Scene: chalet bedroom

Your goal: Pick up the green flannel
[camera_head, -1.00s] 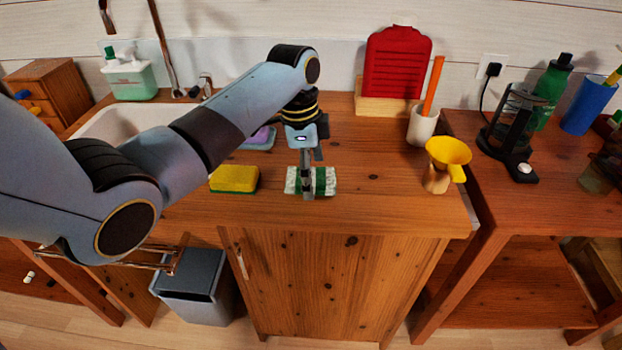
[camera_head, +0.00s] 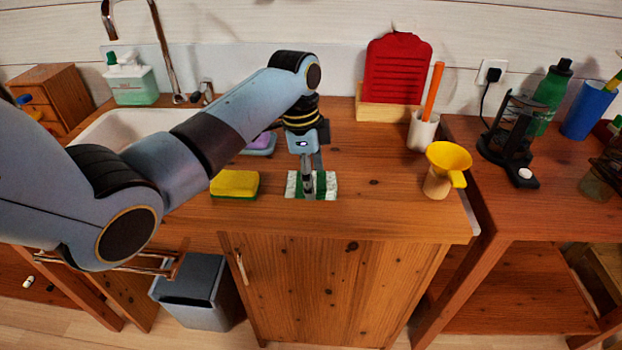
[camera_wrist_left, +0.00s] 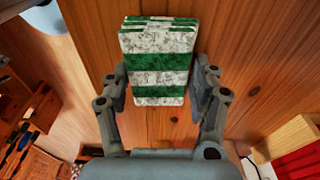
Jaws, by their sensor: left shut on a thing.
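The green flannel (camera_head: 328,185) is a folded cloth with green and whitish bands, lying on the wooden counter (camera_head: 380,205). My left gripper (camera_head: 308,192) points down onto it from above and is shut on it. In the left wrist view the flannel (camera_wrist_left: 159,62) sits between the two fingers of the left gripper (camera_wrist_left: 158,88), which press on its opposite sides. The gripper hides part of the cloth in the head view. My right gripper does not show.
A yellow sponge (camera_head: 235,183) lies left of the flannel. A yellow funnel (camera_head: 449,158) on a wooden holder stands to the right. A white cup (camera_head: 422,132), a red board (camera_head: 396,68) and the sink (camera_head: 110,125) are farther back. The counter right of the flannel is clear.

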